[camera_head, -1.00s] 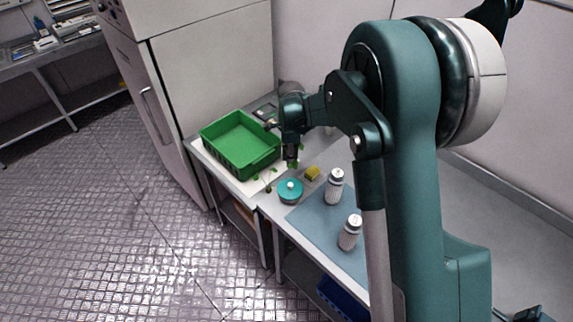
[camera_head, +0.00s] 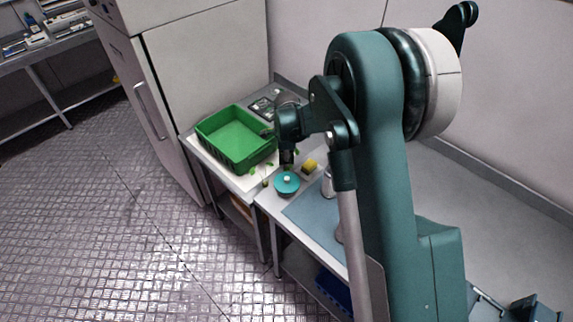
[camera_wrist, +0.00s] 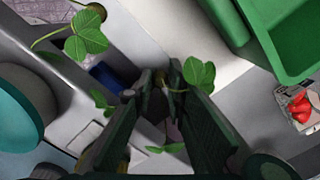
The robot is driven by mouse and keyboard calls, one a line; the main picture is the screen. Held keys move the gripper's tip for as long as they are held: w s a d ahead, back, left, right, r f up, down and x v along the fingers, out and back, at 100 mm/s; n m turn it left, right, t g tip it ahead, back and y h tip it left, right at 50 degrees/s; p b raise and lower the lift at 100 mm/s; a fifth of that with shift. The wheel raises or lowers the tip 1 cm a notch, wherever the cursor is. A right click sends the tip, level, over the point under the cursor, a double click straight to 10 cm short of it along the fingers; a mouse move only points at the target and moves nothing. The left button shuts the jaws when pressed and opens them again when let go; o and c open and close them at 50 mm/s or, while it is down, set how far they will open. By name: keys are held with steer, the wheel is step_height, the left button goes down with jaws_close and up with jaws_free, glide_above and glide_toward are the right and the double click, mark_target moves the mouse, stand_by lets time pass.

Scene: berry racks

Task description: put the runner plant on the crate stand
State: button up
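My gripper (camera_head: 287,158) points down above the gap between two white tables. In the wrist view its dark fingers (camera_wrist: 161,78) are close together on the small brownish crown of the runner plant. Green leaves of the runner plant spread on both sides of the fingertips, one leaf (camera_wrist: 200,75) at the right. More leaves (camera_wrist: 88,35) hang out to the upper left. In the head view some leaves (camera_head: 253,169) show left of my gripper. The crate stand, a white table (camera_head: 206,154), carries a green crate (camera_head: 210,143); the crate's wall also fills the upper right of the wrist view (camera_wrist: 268,45).
A round teal pot (camera_head: 286,183) and a yellow block (camera_head: 309,166) stand on the nearer table close to my gripper. A blue mat (camera_head: 312,218) with white bottles (camera_head: 327,185) lies there, partly behind my arm. A tray with red berries (camera_wrist: 298,104) lies beyond the crate.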

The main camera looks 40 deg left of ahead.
steer(key=shift+f, duration=0.35)
steer(key=shift+f, duration=0.15)
steer(key=o, duration=0.6)
step_height(320, 180, up, 12)
steer(key=shift+r, duration=0.15)
stand_by(0.6)
stand_by(0.5)
stand_by(0.4)
